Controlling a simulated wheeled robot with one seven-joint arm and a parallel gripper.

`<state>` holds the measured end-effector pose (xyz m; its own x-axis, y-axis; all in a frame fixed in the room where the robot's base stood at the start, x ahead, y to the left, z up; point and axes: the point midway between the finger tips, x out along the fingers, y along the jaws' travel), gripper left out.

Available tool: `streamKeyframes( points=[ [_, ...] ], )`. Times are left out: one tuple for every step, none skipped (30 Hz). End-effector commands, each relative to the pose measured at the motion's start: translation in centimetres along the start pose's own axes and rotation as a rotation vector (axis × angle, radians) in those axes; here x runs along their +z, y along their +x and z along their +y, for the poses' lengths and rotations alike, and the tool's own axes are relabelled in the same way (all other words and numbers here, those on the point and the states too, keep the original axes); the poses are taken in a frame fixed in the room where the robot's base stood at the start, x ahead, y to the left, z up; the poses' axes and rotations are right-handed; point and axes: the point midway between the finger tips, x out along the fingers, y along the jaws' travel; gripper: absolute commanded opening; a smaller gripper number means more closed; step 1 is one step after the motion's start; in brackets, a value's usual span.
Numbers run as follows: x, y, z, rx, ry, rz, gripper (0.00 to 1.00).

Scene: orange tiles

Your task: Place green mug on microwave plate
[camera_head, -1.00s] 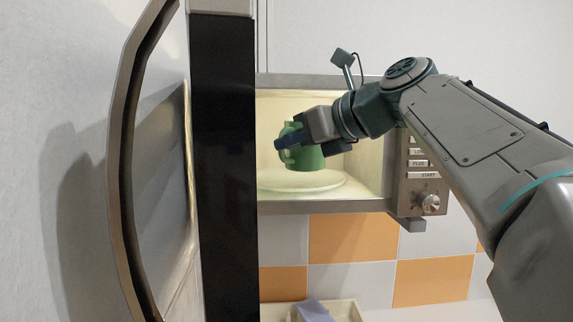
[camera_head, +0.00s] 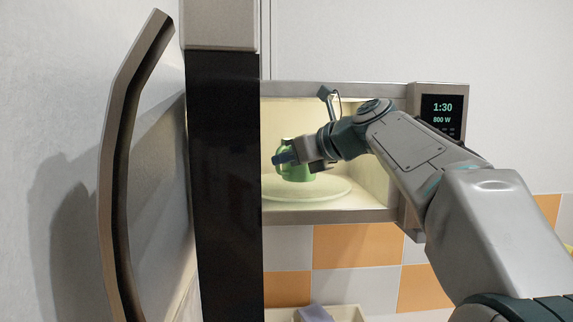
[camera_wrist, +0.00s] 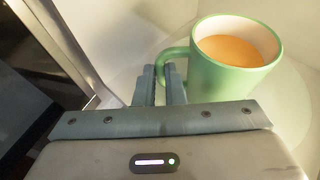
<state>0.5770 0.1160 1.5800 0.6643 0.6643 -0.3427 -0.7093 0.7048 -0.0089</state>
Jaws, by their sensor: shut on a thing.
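The green mug (camera_head: 297,174) is upright inside the lit microwave, above or on the pale round microwave plate (camera_head: 325,190). I cannot tell whether its base touches the plate. In the wrist view the mug (camera_wrist: 222,82) holds an orange-brown liquid, and its handle points toward my gripper. My gripper (camera_head: 283,158) reaches into the microwave and is shut on the mug's handle. In the wrist view its fingers (camera_wrist: 164,85) are close together at the handle. The plate also shows behind and below the mug in the wrist view (camera_wrist: 292,110).
The microwave door (camera_head: 222,180) stands wide open at the left, with a long curved handle (camera_head: 115,170). The microwave's control panel (camera_head: 443,112) reads 1:30 and 800 W. Below is a shallow tray (camera_head: 345,313) with a purplish item (camera_head: 313,312), before orange and white tiles.

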Motion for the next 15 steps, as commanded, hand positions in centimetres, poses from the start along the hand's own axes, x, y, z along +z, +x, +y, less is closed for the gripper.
streamKeyframes(
  points=[
    [0.0,0.5,-0.6,-0.001,0.002,-0.001,0.00],
    [-0.1,0.9,-0.8,-0.001,0.003,-0.001,0.00],
    [-0.3,1.4,-1.3,-0.001,0.003,0.000,0.00],
    [-0.6,1.7,-1.5,0.000,0.003,0.001,0.00],
    [-0.8,2.0,-1.7,-0.001,0.003,0.000,0.00],
    [-1.0,2.4,-2.0,-0.002,0.002,-0.001,0.00],
    [-1.2,2.6,-2.1,-0.002,0.003,-0.001,0.00],
    [-1.3,2.7,-2.2,-0.001,0.003,-0.001,0.00],
    [-1.4,2.8,-2.2,-0.002,0.003,-0.001,0.00],
    [-1.4,2.8,-2.2,-0.002,0.002,-0.001,0.00],
    [-1.4,2.8,-2.2,-0.002,0.002,-0.002,0.00],
    [-1.4,2.8,-2.2,-0.002,0.001,-0.002,0.00],
    [-1.4,2.8,-2.2,-0.002,0.001,-0.002,0.00],
    [-1.4,2.8,-2.2,-0.002,0.001,-0.002,0.00],
    [-1.4,2.8,-2.2,-0.002,0.001,-0.002,0.00]
  ],
)
